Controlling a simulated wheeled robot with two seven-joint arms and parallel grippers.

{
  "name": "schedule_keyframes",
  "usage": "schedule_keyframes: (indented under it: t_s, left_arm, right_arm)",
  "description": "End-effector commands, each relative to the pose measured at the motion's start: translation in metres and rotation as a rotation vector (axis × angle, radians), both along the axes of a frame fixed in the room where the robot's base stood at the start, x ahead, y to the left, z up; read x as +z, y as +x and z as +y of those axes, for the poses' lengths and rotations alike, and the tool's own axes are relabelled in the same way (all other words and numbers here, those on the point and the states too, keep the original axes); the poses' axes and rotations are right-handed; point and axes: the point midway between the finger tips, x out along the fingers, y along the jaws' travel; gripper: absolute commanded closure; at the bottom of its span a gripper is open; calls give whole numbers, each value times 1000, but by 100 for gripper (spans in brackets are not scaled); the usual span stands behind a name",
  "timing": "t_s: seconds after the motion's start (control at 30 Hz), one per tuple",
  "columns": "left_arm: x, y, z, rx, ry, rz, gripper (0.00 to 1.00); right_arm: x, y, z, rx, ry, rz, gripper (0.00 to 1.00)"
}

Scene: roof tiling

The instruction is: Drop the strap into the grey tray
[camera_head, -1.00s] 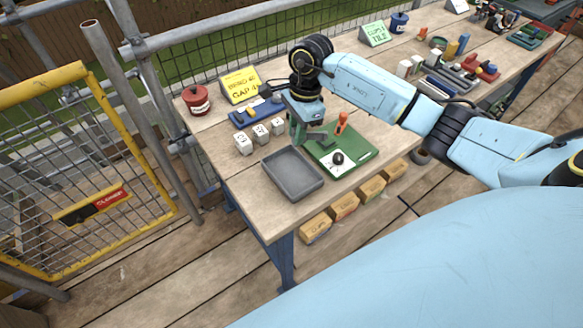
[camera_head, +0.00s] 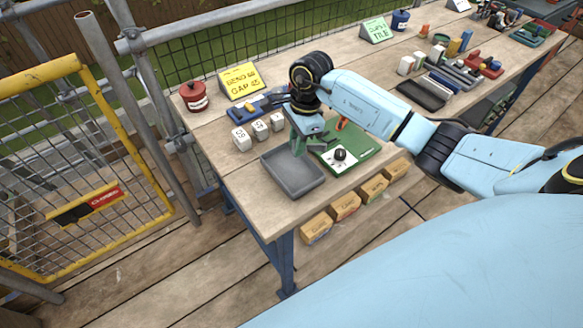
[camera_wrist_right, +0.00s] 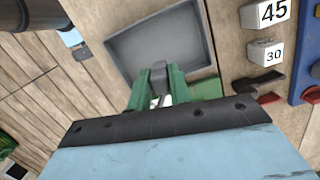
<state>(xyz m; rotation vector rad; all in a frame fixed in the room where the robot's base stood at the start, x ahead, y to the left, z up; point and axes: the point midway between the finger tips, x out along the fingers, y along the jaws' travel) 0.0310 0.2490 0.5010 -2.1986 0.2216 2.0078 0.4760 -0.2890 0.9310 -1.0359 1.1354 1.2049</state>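The grey tray (camera_head: 293,183) lies empty at the front left of the wooden bench. It also shows in the right wrist view (camera_wrist_right: 188,38), beyond my fingertips. My right gripper (camera_head: 304,150) is above the tray's back right side, fingers pointing down. In the right wrist view its green fingers (camera_wrist_right: 158,92) are closed around a small dark grey piece, which I take to be the strap (camera_wrist_right: 159,75). Much of the strap is hidden between the fingers, and the gripper hides it in the head view. My left gripper is out of view.
A green board (camera_head: 362,157) with a white card and black knob lies right of the tray. White numbered blocks (camera_head: 242,138) stand behind it. A yellow sign (camera_head: 240,82) and a red pot (camera_head: 193,96) stand at the back left. Boxes (camera_head: 345,206) sit below the bench edge.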

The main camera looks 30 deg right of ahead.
Motion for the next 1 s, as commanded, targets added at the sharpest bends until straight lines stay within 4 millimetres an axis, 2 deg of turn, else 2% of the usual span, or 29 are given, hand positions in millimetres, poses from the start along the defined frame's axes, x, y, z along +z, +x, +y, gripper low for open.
schedule_keyframes:
  t_s: [0.03, 0.17, 0.43, 0.57, 0.67, 1.0]
  left_arm:
    - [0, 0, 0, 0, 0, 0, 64]
    - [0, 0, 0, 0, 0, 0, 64]
    - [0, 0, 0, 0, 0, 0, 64]
    - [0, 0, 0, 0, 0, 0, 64]
    - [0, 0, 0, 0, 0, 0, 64]
    - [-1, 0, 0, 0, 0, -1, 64]
  right_arm:
    - [0, 0, 0, 0, 0, 0, 73]
    - [0, 0, 0, 0, 0, 0, 57]
    - [1, 0, 0, 0, -1, 0, 57]
    - [9, 1, -2, 0, -2, -4, 57]
    - [25, 1, -5, 1, -2, -5, 57]
    - [100, 0, -15, 1, -1, -5, 57]
